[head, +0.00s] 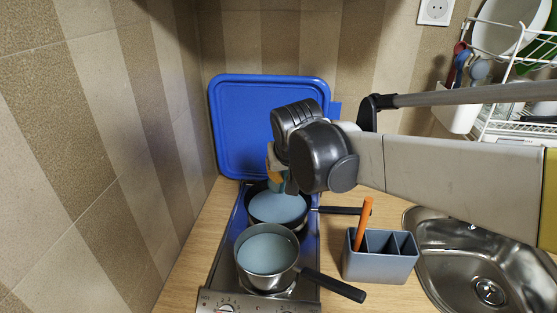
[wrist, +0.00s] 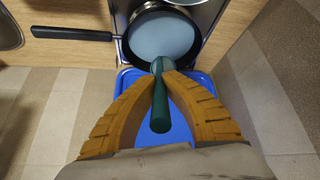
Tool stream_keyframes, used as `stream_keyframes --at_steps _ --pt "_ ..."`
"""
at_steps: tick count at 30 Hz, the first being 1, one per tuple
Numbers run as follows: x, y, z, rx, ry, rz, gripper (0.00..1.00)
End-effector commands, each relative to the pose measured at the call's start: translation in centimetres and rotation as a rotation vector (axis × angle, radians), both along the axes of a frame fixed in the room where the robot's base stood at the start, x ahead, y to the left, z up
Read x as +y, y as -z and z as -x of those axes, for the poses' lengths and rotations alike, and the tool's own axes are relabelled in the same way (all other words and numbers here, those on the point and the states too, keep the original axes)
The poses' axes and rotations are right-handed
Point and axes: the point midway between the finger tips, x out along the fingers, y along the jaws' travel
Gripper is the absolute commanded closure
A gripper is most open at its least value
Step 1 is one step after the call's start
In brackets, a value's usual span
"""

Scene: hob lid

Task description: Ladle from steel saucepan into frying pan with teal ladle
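The steel saucepan (head: 267,253) stands on the front of the hob, holding pale blue liquid. The dark frying pan (head: 251,217) stands behind it, also with pale blue content; it also shows at the top of the wrist view (wrist: 137,50). My gripper (wrist: 160,77) has its yellow fingers closed around the teal ladle (wrist: 160,112), at the near edge of the frying pan in the wrist view. In the head view, my gripper (head: 275,165) is above the back of the frying pan, partly hidden by my arm.
The raised blue hob lid (head: 235,125) stands upright behind the pans. The frying pan handle (head: 340,210) and saucepan handle (head: 333,285) point right. A grey utensil holder (head: 378,266) with an orange-handled utensil (head: 362,224) stands between hob and sink (head: 450,265). A tiled wall is close on the left.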

Motion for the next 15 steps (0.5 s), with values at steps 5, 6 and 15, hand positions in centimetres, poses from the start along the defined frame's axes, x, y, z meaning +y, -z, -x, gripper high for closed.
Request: stream_keyframes --at_steps 5,6,15 --pt "0.0 1.5 1.3 -0.1 -0.001 -0.002 1.0" --pt "0.0 1.8 1.4 -0.123 -0.001 -0.004 1.0" --pt "-0.1 4.0 2.8 -0.29 -0.002 -0.009 1.0"
